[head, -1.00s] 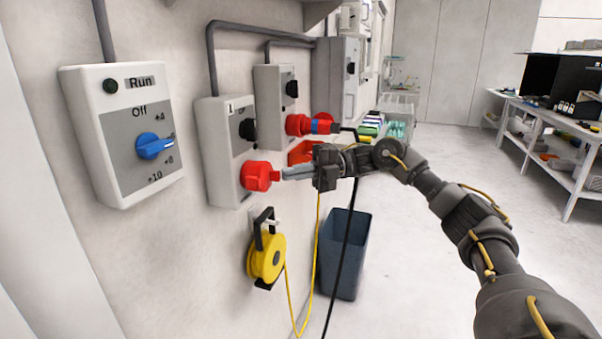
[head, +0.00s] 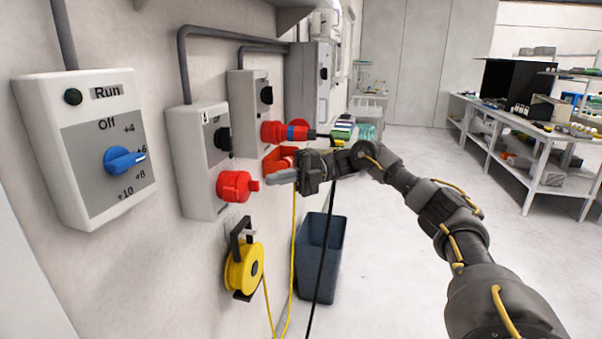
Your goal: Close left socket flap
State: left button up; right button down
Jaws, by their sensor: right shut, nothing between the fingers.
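The left socket is a red round socket (head: 234,186) on the lower part of a grey-and-white wall box (head: 199,203). Its red flap looks shut over the front, with a small tab pointing right. My right gripper (head: 270,178) is shut and empty. Its fingertips point left and are just right of the tab, with a small gap seeming to show between them. The second box (head: 240,88) behind has a red plug (head: 284,133) with a blue ring and a black cable, and a red part (head: 280,160) below it. My left gripper is not in view.
A control box with a blue knob (head: 124,160) is on the wall at left. A yellow cable reel (head: 243,268) hangs below the socket. A dark blue bin (head: 319,262) stands on the floor. Shelving benches (head: 520,130) are at the far right, with open floor between.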

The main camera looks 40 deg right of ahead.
pick_arm(q)
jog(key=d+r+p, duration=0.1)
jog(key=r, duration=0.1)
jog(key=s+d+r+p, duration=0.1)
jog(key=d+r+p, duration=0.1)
jog(key=shift+p, duration=0.3)
pick_arm(e)
jog(key=s+v, duration=0.1)
jog(key=v, duration=0.7)
jog(key=shift+s+r, duration=0.2)
jog(key=shift+s, duration=0.2)
